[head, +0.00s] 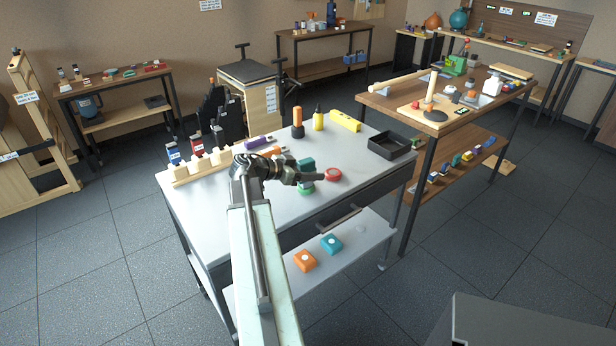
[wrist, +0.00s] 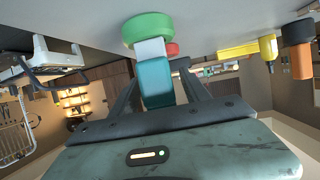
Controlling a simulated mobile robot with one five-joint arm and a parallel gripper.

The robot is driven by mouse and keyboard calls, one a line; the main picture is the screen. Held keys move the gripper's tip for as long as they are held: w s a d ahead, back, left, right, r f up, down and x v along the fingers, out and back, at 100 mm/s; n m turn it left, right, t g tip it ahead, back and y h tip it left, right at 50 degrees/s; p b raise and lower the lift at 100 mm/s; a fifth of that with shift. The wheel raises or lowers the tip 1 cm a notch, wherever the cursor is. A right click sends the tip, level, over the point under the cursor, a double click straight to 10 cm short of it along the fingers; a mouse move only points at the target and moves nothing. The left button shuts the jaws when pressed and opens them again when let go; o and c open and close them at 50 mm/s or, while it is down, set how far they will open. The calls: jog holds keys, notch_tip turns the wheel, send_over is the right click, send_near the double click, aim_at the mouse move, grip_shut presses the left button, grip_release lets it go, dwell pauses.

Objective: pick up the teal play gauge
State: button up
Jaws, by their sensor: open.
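The teal play gauge (head: 306,163) stands upright on the grey workbench (head: 215,205). It has a teal top, a white middle and a green round base. My gripper (head: 312,177) crosses in front of its middle in the head view and hides part of it. In the wrist view, which looks upside down, the gauge (wrist: 155,80) shows between the two open fingers of my gripper (wrist: 158,80). Whether a finger touches it I cannot tell.
A red round piece (head: 333,174) lies just right of the gauge. An orange-handled tool (head: 297,122), a yellow bottle (head: 318,118), a yellow bar (head: 345,121) and a black tray (head: 389,146) stand farther back. A wooden rack (head: 205,165) lies left. The bench front is clear.

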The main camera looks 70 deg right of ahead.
jog(key=shift+s+d+f, duration=0.25)
jog(key=shift+s+d, duration=0.1)
jog(key=shift+d, duration=0.1)
grip_shut()
